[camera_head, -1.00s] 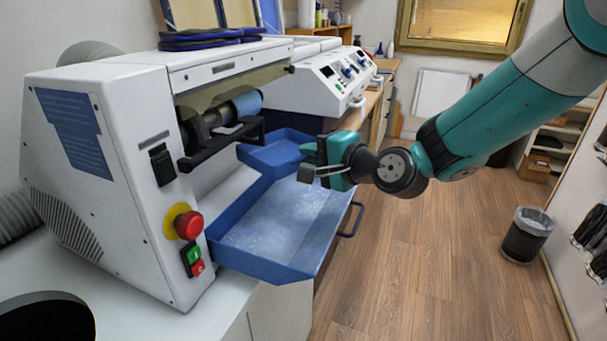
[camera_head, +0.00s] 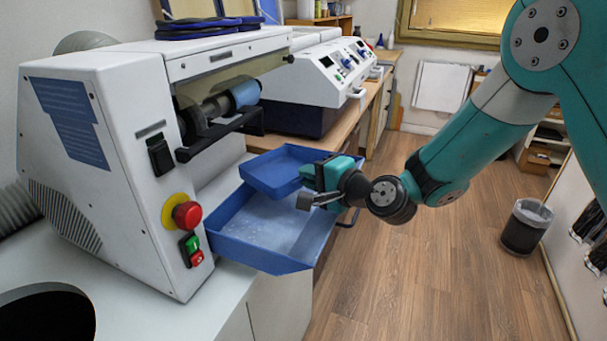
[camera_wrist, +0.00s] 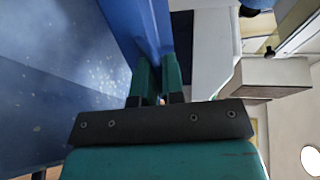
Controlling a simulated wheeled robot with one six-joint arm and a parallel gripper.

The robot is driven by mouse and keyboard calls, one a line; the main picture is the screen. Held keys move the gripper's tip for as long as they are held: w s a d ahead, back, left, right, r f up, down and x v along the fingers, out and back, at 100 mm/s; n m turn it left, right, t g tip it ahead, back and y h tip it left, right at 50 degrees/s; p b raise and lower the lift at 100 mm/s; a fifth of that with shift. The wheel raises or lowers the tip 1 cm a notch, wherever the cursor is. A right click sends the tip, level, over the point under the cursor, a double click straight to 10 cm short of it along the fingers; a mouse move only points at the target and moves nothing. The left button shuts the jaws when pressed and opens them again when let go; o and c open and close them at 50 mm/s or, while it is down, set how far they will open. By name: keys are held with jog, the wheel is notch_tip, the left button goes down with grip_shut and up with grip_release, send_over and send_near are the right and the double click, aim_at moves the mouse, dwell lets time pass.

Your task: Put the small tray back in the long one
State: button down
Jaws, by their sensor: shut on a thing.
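The small blue tray (camera_head: 270,178) is level over the far end of the long tray. I cannot tell whether it touches the long tray's rim. The long blue tray (camera_head: 262,262), with a pale dusty floor, juts out from the white machine. My gripper (camera_head: 312,177) is shut on the small tray's right side wall. In the wrist view my two green fingers (camera_wrist: 158,80) pinch a blue wall of the small tray (camera_wrist: 150,25). The speckled floor of the long tray (camera_wrist: 50,95) shows at the left there. The gripper hides part of the small tray's near right corner.
The white machine (camera_head: 115,180) with a red stop button (camera_head: 187,215) stands at the left. A second white machine (camera_head: 315,75) is on the bench beyond. The floor at the right is open, with a bin (camera_head: 526,228).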

jog(key=shift+f, duration=0.35)
jog(key=c, duration=1.2)
grip_release()
jog(key=shift+r, duration=0.1)
